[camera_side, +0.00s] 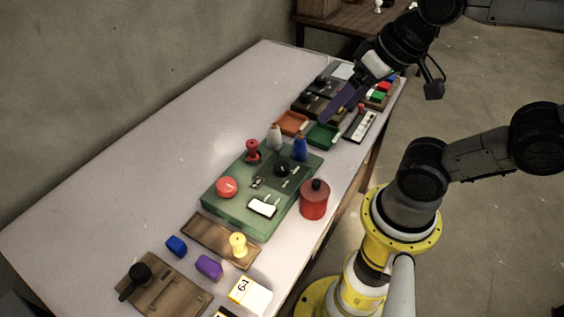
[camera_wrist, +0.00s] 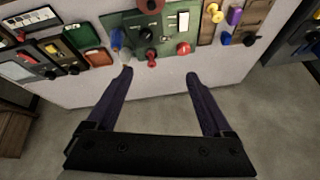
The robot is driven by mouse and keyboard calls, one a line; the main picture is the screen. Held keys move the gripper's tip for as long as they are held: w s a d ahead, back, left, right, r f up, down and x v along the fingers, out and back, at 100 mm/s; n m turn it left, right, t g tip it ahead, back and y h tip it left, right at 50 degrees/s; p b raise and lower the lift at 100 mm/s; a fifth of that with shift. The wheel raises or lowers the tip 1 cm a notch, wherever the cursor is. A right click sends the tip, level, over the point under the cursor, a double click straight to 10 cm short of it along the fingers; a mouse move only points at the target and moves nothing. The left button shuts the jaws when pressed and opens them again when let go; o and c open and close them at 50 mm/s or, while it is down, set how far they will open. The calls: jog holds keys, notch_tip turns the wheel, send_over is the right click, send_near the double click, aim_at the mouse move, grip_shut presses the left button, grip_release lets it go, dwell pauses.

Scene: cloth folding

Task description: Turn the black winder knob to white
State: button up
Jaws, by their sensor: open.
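Several black knobs are in view, and I cannot tell for certain which is the winder knob. One round black knob (camera_side: 282,169) sits on the green board (camera_side: 219,206); it also shows in the wrist view (camera_wrist: 146,34). Another black knob with a handle (camera_side: 139,271) is on the brown board at the near left end. Smaller black knobs (camera_side: 308,97) sit on the dark boxes at the far end. My gripper (camera_side: 338,108) is open and empty, above the far end of the table in the side view. In the wrist view its two fingers (camera_wrist: 160,75) are spread apart, touching nothing.
Around the green board stand a red jar (camera_side: 314,200), a blue cone (camera_side: 300,148) and a grey cone (camera_side: 275,138). Orange (camera_side: 291,123) and green trays (camera_side: 322,135) lie beyond. A yellow knob (camera_side: 238,243) and purple block (camera_side: 208,266) are nearer. The table's left side is clear.

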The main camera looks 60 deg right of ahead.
jog(key=w+m+g+y, duration=0.1)
jog(key=w+m, duration=0.3)
jog(key=m, duration=0.1)
jog(key=m+g+y, duration=0.2)
jog(key=m+g, duration=0.1)
jog(key=m, duration=0.7)
send_over(282, 165)
jog(key=d, duration=0.2)
notch_tip(282, 165, down, 8)
jog(key=s+d+f+m+y, duration=0.1)
jog(key=d+f+m, duration=0.15)
jog(key=f, duration=0.35)
jog(key=shift+g, duration=0.4)
jog(key=x, duration=1.3)
jog(key=shift+d, duration=0.3)
jog(key=shift+c, duration=0.2)
grip_shut()
